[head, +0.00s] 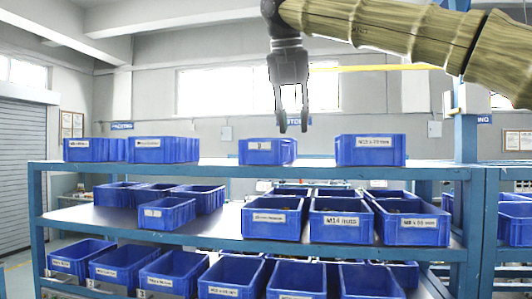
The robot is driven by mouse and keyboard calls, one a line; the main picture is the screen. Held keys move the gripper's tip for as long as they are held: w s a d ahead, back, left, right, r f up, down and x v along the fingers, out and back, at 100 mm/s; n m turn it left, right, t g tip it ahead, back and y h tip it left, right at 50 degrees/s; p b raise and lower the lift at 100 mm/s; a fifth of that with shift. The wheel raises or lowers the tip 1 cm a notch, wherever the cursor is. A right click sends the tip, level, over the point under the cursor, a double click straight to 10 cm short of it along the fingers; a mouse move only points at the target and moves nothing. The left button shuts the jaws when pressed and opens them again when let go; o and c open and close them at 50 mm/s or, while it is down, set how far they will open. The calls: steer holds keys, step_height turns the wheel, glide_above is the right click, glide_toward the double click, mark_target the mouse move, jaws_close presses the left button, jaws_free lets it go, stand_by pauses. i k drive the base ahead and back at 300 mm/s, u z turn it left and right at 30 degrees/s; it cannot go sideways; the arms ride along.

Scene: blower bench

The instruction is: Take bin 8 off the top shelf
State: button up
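Several blue bins stand on the top shelf (220,169). The middle bin (284,153) stands alone with a small white label whose mark is too small to read surely; it may be bin 8. My gripper (293,127) points down with its fingers apart and nothing between them. In the picture its fingertips are just above the right part of the middle bin's rim, apart from it. The depth between them is hard to tell.
A labelled blue bin (370,150) stands to the right on the top shelf, and two bins (163,150) stand close together to the left. Bare shelf separates these from the middle bin. A blue post (466,130) rises at the right. Lower shelves hold several bins.

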mark_target(251, 152)
steer(key=i, duration=1.15)
